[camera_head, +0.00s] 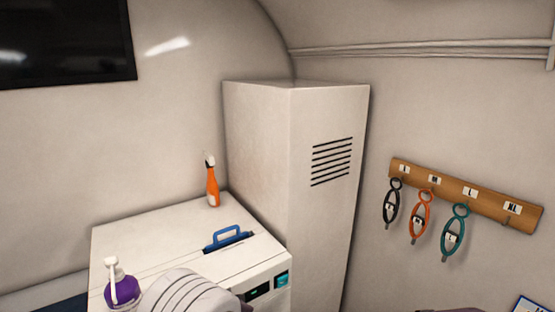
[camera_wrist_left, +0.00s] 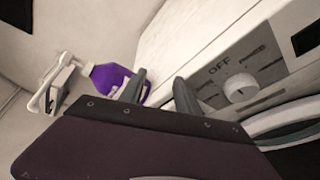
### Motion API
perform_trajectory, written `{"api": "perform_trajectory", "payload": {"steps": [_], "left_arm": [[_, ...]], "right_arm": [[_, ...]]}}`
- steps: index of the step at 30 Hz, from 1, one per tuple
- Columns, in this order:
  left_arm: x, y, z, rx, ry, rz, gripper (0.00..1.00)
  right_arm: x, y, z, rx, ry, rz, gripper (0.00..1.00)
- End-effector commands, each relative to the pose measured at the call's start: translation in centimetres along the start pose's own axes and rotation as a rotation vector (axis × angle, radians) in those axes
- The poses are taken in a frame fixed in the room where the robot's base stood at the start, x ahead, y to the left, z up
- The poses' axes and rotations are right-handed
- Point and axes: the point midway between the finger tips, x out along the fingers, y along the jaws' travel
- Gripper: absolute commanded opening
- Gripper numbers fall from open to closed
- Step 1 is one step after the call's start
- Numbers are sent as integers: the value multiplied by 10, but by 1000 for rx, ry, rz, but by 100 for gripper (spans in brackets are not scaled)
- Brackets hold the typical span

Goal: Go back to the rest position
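My left gripper (camera_wrist_left: 160,78) shows in the left wrist view with its two grey fingers apart and nothing between them. It is in front of the white machine, which has a dial (camera_wrist_left: 240,88) marked OFF. A purple bottle with a white pump (camera_wrist_left: 107,77) appears behind and left of the fingers. In the head view, my left gripper's fingers cannot be made out. A pale rounded part with dark lines, seemingly my own arm, covers the machine's front at the bottom. My right gripper is not in view.
The white machine top (camera_head: 160,235) holds the purple bottle (camera_head: 122,288), an orange spray bottle (camera_head: 212,185) and a blue-handled item (camera_head: 228,240). A tall vented cabinet (camera_head: 262,150) stands beside it. A wooden rack (camera_head: 455,188) with looped items hangs on the right wall.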

Motion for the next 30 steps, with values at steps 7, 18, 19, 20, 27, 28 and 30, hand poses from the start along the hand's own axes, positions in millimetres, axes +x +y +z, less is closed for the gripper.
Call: {"api": "perform_trajectory", "payload": {"steps": [7,18,19,20,27,28,30], "left_arm": [[-9,0,-122,-651,536,-2,39],[-119,-81,-156,-2502,1686,789,39],[-119,-82,-150,2456,-1645,-814,39],[-119,-83,-145,2390,-1592,-823,39],[-119,-83,-135,2252,-1490,-844,39],[-119,-83,-135,2253,-1491,-844,39],[-119,-83,-135,2254,-1492,-844,39]], "right_arm": [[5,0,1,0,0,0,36],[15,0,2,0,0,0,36],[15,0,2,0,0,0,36],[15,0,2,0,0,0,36],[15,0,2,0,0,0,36],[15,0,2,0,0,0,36],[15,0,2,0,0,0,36]]}}
